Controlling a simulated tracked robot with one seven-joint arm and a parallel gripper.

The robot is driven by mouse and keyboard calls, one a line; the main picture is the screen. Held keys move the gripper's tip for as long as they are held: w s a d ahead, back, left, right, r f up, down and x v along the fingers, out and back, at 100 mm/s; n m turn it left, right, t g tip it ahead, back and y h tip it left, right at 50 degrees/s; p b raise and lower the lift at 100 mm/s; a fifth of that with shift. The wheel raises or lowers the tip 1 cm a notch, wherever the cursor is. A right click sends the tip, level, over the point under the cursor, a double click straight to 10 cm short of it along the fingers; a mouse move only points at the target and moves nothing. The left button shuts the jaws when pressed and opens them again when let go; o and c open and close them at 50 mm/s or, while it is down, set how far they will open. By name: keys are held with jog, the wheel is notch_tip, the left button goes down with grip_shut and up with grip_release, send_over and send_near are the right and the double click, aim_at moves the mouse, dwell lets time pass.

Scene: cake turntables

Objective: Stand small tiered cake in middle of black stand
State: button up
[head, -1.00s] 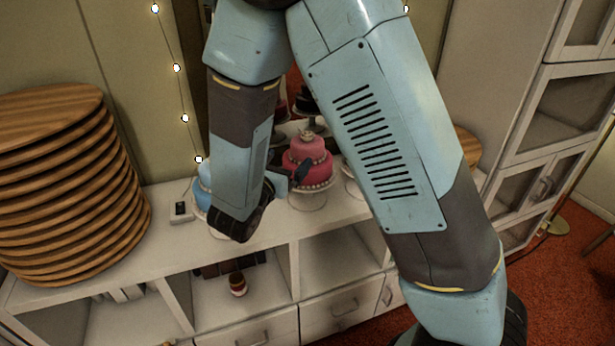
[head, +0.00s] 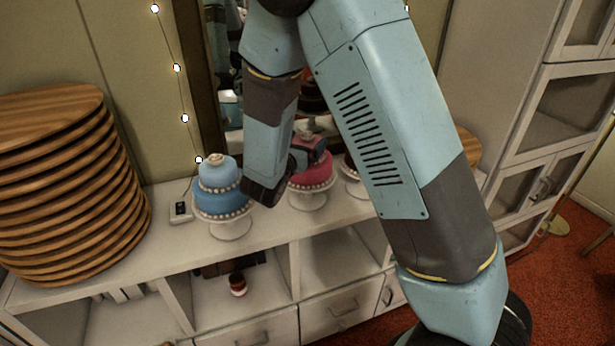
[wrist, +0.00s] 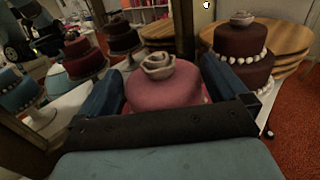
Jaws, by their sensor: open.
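A pink tiered cake (head: 313,178) with a pearl border stands on a white stand (head: 311,200) on the cabinet top. In the wrist view its upper tier (wrist: 160,90), topped by a pale rose, is between the fingers of my gripper (wrist: 162,70). My gripper is open, with one finger on each side of the tier; I cannot tell whether they touch it. In the head view my gripper (head: 308,150) is at the top of the pink cake and partly covers it. I cannot make out a black stand in either view.
A blue tiered cake (head: 218,188) stands close on the left. A dark brown tiered cake (wrist: 240,55) is close on the right, partly behind my arm in the head view. A mirror (head: 226,75) is behind. Stacked wooden boards (head: 65,190) fill the cabinet's left end.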

jog(key=shift+x, duration=1.4)
grip_shut()
